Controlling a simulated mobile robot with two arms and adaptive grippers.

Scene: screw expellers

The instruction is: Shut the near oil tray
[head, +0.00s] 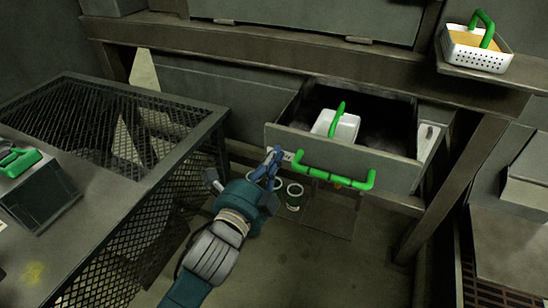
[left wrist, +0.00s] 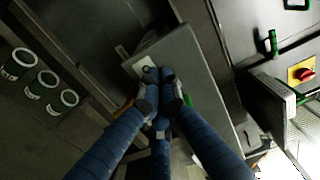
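The near oil tray (head: 345,162) is a grey drawer below the beam in the head view, standing pulled out with its inside showing. A green bar handle (head: 335,177) runs across its front. My left gripper (head: 273,163) is at the left end of the tray's front, left of the handle. In the left wrist view its fingertips (left wrist: 158,76) are together with nothing visible between them, over the end of the grey front panel (left wrist: 187,58). Whether they touch the panel is unclear. The fingers hide most of the handle there. My right gripper is out of view.
A white container (head: 338,124) with a green handle sits inside the tray. A mesh-sided bench (head: 120,215) is at the left. A perforated white basket (head: 478,55) sits on a ledge at upper right.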

